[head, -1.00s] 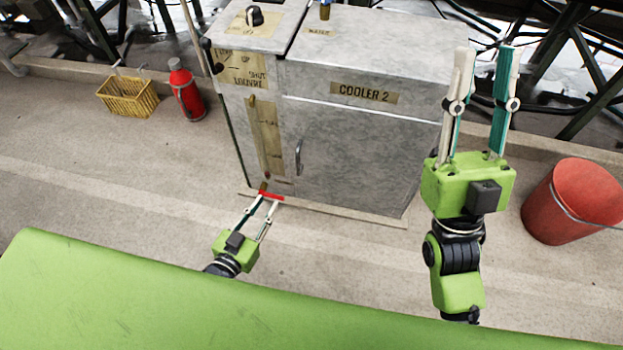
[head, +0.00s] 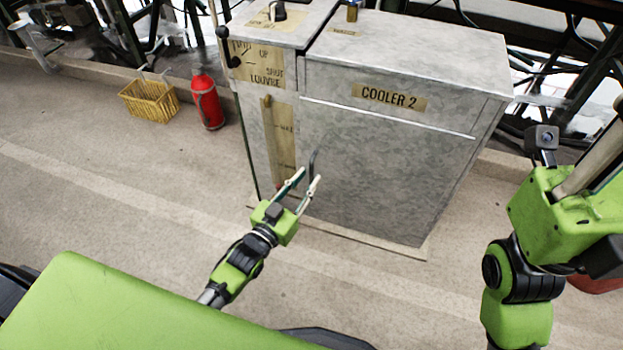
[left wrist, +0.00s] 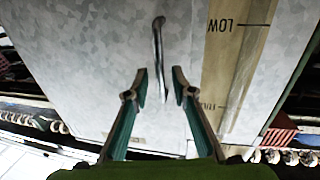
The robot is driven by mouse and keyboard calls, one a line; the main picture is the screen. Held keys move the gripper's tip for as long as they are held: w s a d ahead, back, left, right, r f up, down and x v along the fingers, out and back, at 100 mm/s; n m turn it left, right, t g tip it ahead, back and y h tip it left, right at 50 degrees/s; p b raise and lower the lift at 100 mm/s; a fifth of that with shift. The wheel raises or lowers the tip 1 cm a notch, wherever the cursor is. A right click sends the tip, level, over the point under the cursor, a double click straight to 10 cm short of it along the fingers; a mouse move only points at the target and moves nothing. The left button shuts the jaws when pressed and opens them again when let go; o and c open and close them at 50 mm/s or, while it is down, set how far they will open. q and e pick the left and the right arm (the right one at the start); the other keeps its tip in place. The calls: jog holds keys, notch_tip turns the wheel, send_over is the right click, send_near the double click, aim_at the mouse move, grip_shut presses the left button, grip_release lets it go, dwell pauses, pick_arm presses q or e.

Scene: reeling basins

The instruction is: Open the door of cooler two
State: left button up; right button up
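Cooler two (head: 400,150) is a grey metal cabinet with a "COOLER 2" label (head: 390,97). Its front door (head: 390,180) looks closed. The dark upright door handle (head: 314,160) is at the door's left side. My left gripper (head: 303,180) is open at the handle's lower part. In the left wrist view, the handle (left wrist: 158,45) runs down between the open fingertips (left wrist: 160,80), with space visible on both sides; contact is not clear. My right gripper (head: 585,175) is raised at the right edge, its fingertips cut off by the frame.
A louvre cabinet (head: 262,65) with a lever adjoins the cooler's left. Floor in front of the cooler is clear. Dark metal frames stand behind.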

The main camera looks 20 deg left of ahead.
pick_arm(q)
jog(key=shift+b+x, duration=0.4)
jog(key=shift+x, duration=1.05)
grip_shut()
